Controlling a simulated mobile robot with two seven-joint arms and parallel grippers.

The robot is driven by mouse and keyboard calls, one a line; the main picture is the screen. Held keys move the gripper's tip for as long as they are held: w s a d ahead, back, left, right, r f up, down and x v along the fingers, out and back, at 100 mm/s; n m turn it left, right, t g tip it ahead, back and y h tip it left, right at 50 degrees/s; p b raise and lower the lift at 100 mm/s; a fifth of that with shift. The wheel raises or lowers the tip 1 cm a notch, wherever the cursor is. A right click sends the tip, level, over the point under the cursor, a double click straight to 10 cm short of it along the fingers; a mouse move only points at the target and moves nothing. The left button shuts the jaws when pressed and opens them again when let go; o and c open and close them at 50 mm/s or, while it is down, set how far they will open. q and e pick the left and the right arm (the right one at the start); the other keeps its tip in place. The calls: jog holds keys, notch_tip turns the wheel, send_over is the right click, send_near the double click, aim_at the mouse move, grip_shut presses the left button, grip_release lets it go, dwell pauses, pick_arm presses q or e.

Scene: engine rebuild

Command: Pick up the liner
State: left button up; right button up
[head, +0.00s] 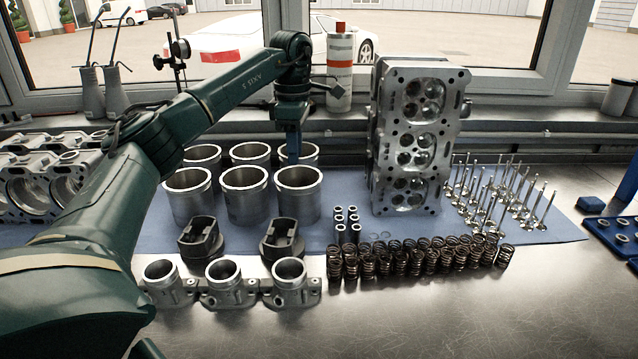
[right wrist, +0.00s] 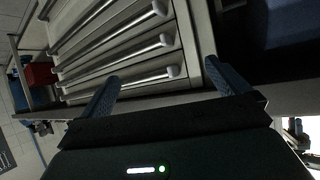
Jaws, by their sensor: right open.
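Several grey metal cylinder liners stand upright in two rows on the blue mat (head: 345,225) in the head view. The front row holds a left liner (head: 190,200), a middle liner (head: 245,203) and a right liner (head: 298,203). Behind them are a back left liner (head: 203,156), a back middle liner (head: 250,154) and a back right liner (head: 311,155). My left gripper (head: 292,158) points down at the right-hand pair, near the front right liner's far rim. Its fingers are seen edge-on, so contact and opening are unclear. My right gripper (right wrist: 160,72) is open and empty, facing a drawer cabinet (right wrist: 120,45).
Two dark pistons (head: 200,238) and a row of metal housings with round openings (head: 226,285) stand in front of the liners. Springs (head: 420,258), valves (head: 500,200) and a tall cylinder head (head: 408,140) are to the right. A spray can (head: 340,75) stands behind. The bench front is clear.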

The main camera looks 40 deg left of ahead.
pick_arm(q)
jog(key=shift+w+f, duration=0.1)
jog(key=shift+f, duration=0.1)
send_over(297, 197)
notch_tip(297, 197, down, 7)
jog(key=shift+a+f+p, duration=0.1)
jog(key=shift+f+p, duration=0.45)
jog(key=shift+f, duration=2.3)
jog(key=shift+c, duration=0.2)
grip_shut()
jog(key=shift+w+r, duration=0.1)
